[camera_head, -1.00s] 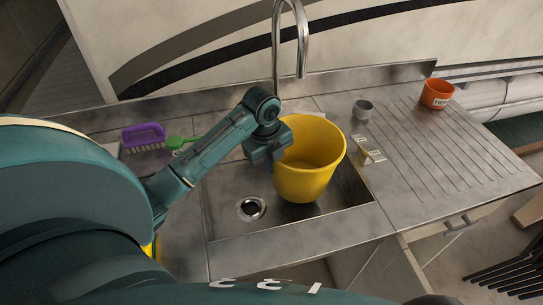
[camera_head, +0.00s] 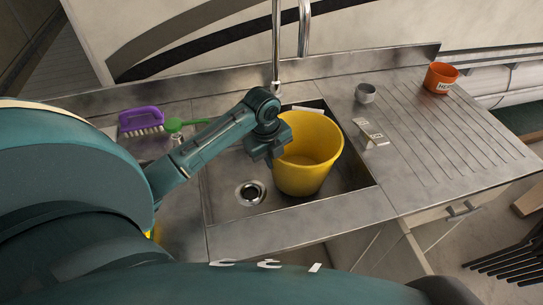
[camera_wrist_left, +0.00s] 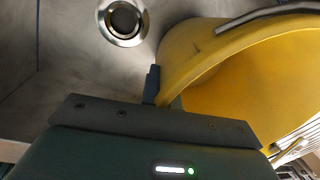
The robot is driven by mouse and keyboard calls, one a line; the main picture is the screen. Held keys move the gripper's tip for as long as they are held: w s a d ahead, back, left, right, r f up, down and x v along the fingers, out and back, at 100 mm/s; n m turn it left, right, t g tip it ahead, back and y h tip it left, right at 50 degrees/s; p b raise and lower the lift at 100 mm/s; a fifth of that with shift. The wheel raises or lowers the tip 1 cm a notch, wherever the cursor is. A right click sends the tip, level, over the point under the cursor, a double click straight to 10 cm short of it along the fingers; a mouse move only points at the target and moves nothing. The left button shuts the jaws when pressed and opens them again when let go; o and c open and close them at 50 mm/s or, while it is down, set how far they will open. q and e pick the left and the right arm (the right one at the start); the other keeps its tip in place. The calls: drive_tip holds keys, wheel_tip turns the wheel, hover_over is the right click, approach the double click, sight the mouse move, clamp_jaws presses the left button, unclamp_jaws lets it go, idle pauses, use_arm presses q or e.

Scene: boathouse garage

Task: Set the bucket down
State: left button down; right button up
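The yellow bucket (camera_head: 308,170) is upright in the steel sink (camera_head: 226,172), right of the round drain (camera_head: 250,193). I cannot tell whether its base touches the sink floor. My left gripper (camera_head: 270,155) is at the bucket's left rim. In the left wrist view the rim of the bucket (camera_wrist_left: 195,62) runs in between the fingers of my left gripper (camera_wrist_left: 158,92), which is shut on it; one finger is mostly hidden. A dark bucket handle (camera_wrist_left: 265,15) crosses the top right of that view. My right gripper is not in view.
The tap (camera_head: 277,60) rises behind the sink. A purple brush (camera_head: 140,121) and a green brush (camera_head: 180,124) lie at the left. The ribbed drainboard (camera_head: 440,135) is mostly clear.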

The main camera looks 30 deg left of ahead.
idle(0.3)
use_arm(q)
drive_tip(key=shift+f, duration=0.1)
drive_tip(key=shift+f, duration=0.85)
drive_tip(key=c, duration=1.6)
unclamp_jaws()
drive_tip(key=shift+f, duration=0.1)
drive_tip(key=shift+c, duration=0.2)
drive_tip(key=c, duration=0.3)
drive_tip(key=shift+c, duration=0.2)
